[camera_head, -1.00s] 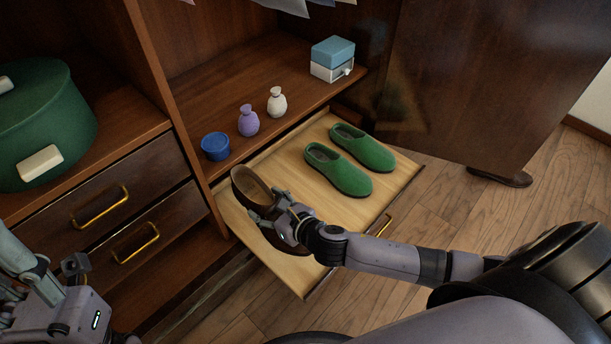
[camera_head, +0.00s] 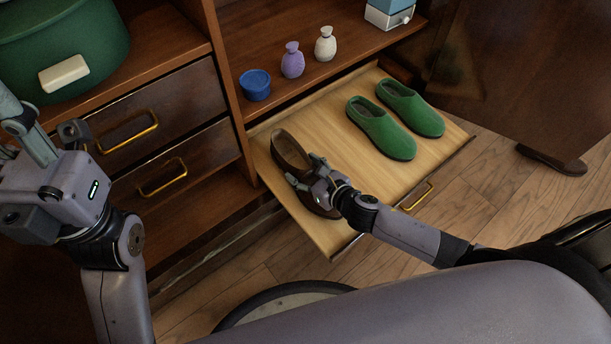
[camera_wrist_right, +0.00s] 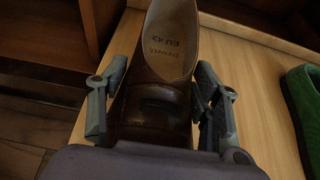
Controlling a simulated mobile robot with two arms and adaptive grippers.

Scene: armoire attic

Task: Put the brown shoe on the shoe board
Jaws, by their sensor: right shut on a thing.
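The brown shoe (camera_head: 290,152) is at the left part of the pull-out wooden shoe board (camera_head: 345,150), its heel toward the cabinet and its toe toward the front edge. It looks upright and at the board's surface; I cannot tell whether the sole fully touches. My right gripper (camera_head: 322,178) is shut on it, fingers on both sides of its middle. In the right wrist view the shoe (camera_wrist_right: 170,50) lies between the two fingers (camera_wrist_right: 158,100), its opening and insole lettering showing; its toe is hidden. My left gripper (camera_head: 45,125) is raised at the left, open and empty.
Green clogs (camera_head: 385,128) stand on the board's right part, with bare wood between. A blue cup (camera_head: 255,85), purple bottle (camera_head: 292,60) and white bottle (camera_head: 325,44) line the shelf above. Closed drawers (camera_head: 160,105) are left. A cabinet door (camera_head: 530,70) stands at right.

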